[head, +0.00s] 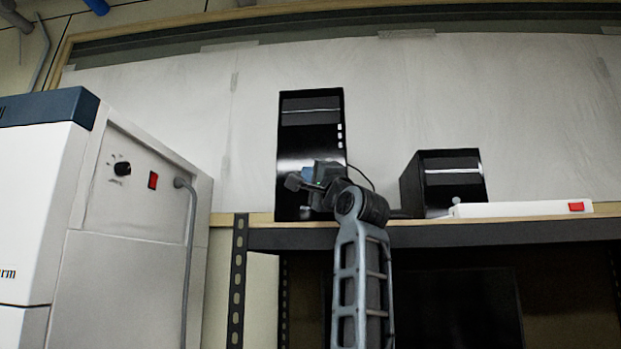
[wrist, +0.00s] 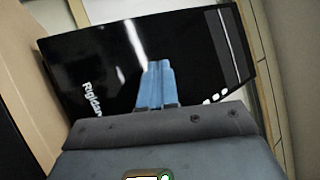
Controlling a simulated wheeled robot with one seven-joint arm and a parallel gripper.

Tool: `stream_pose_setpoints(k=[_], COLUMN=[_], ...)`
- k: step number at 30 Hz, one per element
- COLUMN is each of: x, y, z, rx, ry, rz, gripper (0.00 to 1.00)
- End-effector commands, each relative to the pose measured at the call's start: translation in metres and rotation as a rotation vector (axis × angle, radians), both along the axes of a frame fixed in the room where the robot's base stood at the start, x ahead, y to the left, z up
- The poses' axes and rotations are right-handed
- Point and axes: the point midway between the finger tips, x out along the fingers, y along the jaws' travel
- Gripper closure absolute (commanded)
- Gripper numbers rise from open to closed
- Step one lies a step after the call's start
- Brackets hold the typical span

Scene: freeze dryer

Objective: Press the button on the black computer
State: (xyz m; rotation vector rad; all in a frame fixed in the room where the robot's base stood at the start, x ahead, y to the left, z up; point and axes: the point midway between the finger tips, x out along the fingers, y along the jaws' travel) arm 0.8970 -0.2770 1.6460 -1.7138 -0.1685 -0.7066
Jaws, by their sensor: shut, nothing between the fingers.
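The black computer (head: 309,125) is a tall glossy tower standing upright on the shelf in the head view. Small white buttons (head: 340,135) run down the right side of its front. In the wrist view the computer (wrist: 90,65) appears tilted, with white lettering, and its white buttons (wrist: 215,96) lie right of my fingers. My gripper (wrist: 157,68) is shut and empty, its blue fingers pointing at the computer's front, left of the buttons. I cannot tell whether the fingertips touch it. In the head view my wrist covers part of the computer's lower front, and the fingertips are hidden.
A smaller black box (head: 455,180) stands to the right on the shelf (head: 440,233). A flat white box with a red switch (head: 576,206) lies near the shelf's front edge. A large white machine (head: 140,230) with a knob stands at left.

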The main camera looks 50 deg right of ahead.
Motion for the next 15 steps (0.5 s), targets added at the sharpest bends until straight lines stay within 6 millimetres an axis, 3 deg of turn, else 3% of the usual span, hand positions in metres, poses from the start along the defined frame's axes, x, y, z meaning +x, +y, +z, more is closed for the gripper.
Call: stream_pose_setpoints(k=[15], x=[-0.029], y=[0.038], z=[0.000], rx=[0.000], ry=[-0.002], rz=[0.002], gripper=[1.00])
